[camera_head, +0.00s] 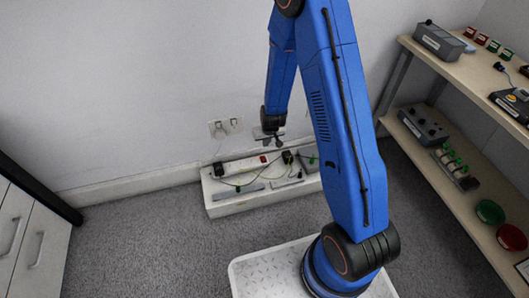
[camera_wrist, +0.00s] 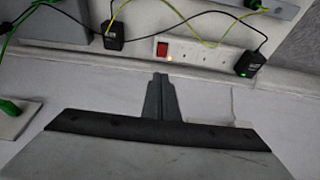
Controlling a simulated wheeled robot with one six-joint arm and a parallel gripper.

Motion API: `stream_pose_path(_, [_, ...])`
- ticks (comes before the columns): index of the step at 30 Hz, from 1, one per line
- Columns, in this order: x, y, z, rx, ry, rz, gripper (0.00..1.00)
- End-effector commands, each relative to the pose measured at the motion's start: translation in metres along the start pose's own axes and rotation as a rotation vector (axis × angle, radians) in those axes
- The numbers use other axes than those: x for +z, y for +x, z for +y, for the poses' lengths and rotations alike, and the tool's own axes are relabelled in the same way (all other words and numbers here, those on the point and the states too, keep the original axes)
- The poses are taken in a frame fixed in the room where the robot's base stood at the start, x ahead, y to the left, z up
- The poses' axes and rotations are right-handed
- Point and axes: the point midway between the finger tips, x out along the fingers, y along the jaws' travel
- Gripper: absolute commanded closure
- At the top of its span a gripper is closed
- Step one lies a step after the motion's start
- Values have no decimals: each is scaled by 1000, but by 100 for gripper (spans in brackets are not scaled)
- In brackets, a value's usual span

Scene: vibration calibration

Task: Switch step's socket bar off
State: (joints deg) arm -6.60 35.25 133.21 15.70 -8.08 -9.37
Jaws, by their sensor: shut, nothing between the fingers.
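The step (camera_head: 225,209) is a low white block against the wall in the head view. A white socket bar (camera_head: 240,165) lies along it, with a red switch (camera_head: 264,159) near its right end. In the wrist view the bar (camera_wrist: 205,56) runs across the upper part, and its red switch (camera_wrist: 162,49) has a small orange light glowing beside it. My gripper (camera_head: 277,142) is shut and empty, above the bar near the switch. In the wrist view its closed fingertips (camera_wrist: 160,76) point up at the switch, just below it in the picture; I cannot tell the gap.
Black adapters (camera_wrist: 113,36) and (camera_wrist: 250,64) sit at both ends of the bar, with black and yellow-green cables. Wall sockets (camera_head: 225,127) are above the step. A wooden shelf (camera_head: 440,165) with devices stands right, a white cabinet (camera_head: 30,240) left. Carpet (camera_head: 150,250) between is clear.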

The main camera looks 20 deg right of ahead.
Motion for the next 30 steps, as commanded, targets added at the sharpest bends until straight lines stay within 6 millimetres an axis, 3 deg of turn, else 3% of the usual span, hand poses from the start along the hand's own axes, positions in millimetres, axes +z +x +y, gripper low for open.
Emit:
stream_pose_path(8, [1, 22, 0, 1, 0, -2, 100])
stream_pose_path(30, [5, 118, 0, 0, 1, -2, 100])
